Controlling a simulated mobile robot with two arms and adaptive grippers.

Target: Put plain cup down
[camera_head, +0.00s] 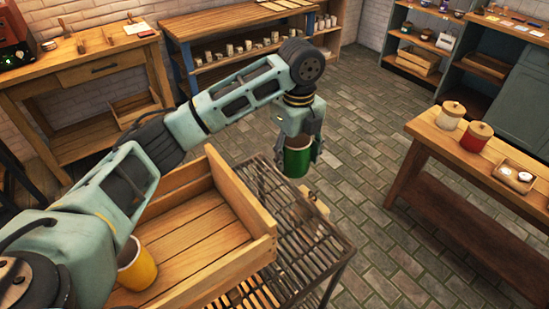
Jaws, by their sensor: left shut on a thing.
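A green cup (296,161) is held in my left gripper (297,155), which is shut on it. It hangs upright above the right part of a dark metal rack (315,258), beyond the right wall of a wooden crate (240,195). Whether the cup touches anything below is not clear. A yellow cup (138,272) stands in the crate at its left, partly hidden by my left arm. My right gripper is not in view.
A wooden table (440,140) at the right holds a white-topped jar (450,115), a red jar (476,137) and a small box (514,176). Workbenches (95,70) and shelves line the back wall. The brick floor between is clear.

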